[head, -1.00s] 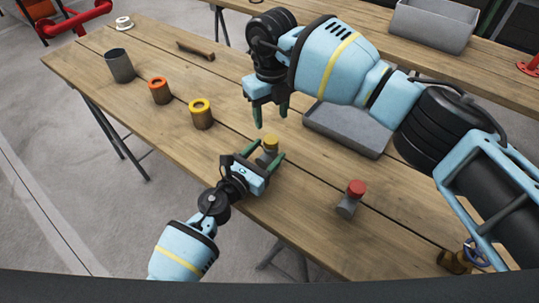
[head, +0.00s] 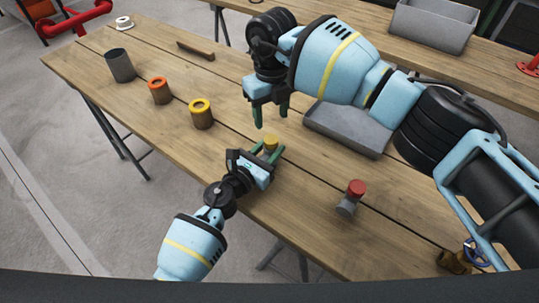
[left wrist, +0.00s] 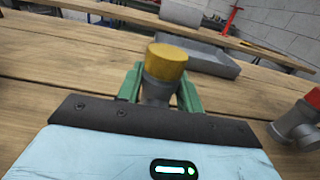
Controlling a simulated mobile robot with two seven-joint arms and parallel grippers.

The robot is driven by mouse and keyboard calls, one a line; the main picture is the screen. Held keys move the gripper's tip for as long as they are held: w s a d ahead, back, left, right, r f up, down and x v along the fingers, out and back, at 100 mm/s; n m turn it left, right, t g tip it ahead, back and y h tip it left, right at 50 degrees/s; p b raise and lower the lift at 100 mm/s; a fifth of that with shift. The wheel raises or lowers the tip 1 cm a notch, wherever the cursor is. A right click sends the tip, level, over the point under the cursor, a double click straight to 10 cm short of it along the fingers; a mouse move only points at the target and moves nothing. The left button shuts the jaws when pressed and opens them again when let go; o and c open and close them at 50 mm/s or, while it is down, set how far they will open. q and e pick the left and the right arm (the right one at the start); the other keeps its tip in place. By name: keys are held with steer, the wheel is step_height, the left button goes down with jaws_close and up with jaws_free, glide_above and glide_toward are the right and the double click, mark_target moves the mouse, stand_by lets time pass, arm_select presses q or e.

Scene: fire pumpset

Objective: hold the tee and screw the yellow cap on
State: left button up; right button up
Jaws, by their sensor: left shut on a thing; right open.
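The grey tee (left wrist: 157,91) stands on the table with the yellow cap (head: 271,143) on its top. The cap also shows in the left wrist view (left wrist: 166,61); whether it is threaded on cannot be told. My left gripper (head: 266,152) is shut on the tee, its green fingers on either side of the grey body below the cap. The lower part of the tee is hidden behind the gripper. My right gripper (head: 270,117) is open and empty, pointing down above the table just behind the cap.
A grey tray (head: 345,130) lies behind the tee. Yellow-topped (head: 201,112) and orange-topped (head: 159,90) cylinders and a dark cup (head: 120,66) stand at the left. The table's front edge is close to my left arm.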

mark_target(271, 139)
arm_select(q)
jaws_close()
arm_select(e)
steer(key=shift+n, duration=0.3)
steer(key=n, duration=0.4)
steer(key=shift+n, duration=0.4)
steer(key=n, duration=1.7)
steer(key=shift+f, duration=4.05)
